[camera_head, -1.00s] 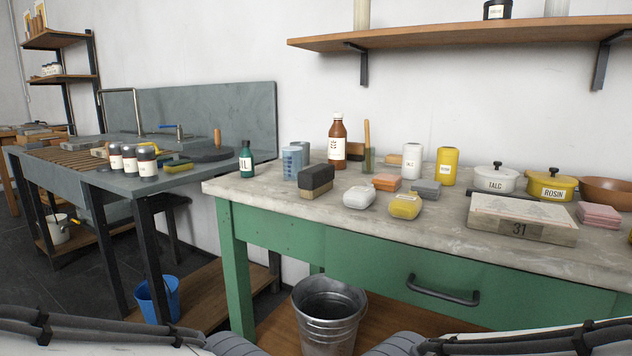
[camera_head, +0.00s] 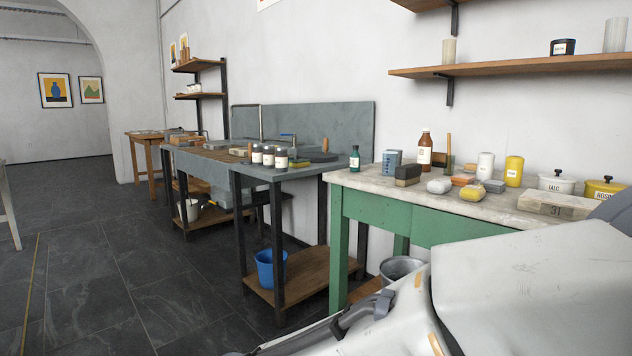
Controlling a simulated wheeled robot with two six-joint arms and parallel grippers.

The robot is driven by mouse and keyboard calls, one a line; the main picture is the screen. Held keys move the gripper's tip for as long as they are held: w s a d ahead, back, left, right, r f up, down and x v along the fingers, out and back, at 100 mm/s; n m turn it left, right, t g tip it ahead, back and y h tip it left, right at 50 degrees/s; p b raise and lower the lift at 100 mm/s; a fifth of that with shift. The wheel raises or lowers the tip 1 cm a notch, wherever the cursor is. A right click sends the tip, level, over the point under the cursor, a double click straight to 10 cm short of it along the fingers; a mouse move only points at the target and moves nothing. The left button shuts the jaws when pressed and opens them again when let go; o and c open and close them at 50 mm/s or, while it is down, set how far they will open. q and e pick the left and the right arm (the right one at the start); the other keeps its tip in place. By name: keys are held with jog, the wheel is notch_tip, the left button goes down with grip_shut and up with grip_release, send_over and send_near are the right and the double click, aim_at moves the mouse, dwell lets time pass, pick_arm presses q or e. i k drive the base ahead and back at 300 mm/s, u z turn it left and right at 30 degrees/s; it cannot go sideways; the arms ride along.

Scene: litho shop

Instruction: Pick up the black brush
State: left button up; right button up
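A block-shaped brush (camera_head: 407,173), black on top with a light wooden strip at its bottom, lies on the pale stone top of the green table (camera_head: 375,182). White links of my own arm fill the lower right of the view and hide part of the green table. Neither of my grippers shows in the view.
A green bottle (camera_head: 354,159) and a brown bottle (camera_head: 425,152) stand near the brush, with a white soap-like block (camera_head: 440,185) to its right. A metal bucket (camera_head: 400,268) stands under the table. Open dark floor (camera_head: 110,270) lies at left.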

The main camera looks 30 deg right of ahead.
aim_at(408, 175)
jog(key=z, duration=0.1)
jog(key=i, duration=1.35)
jog(key=z, duration=0.95)
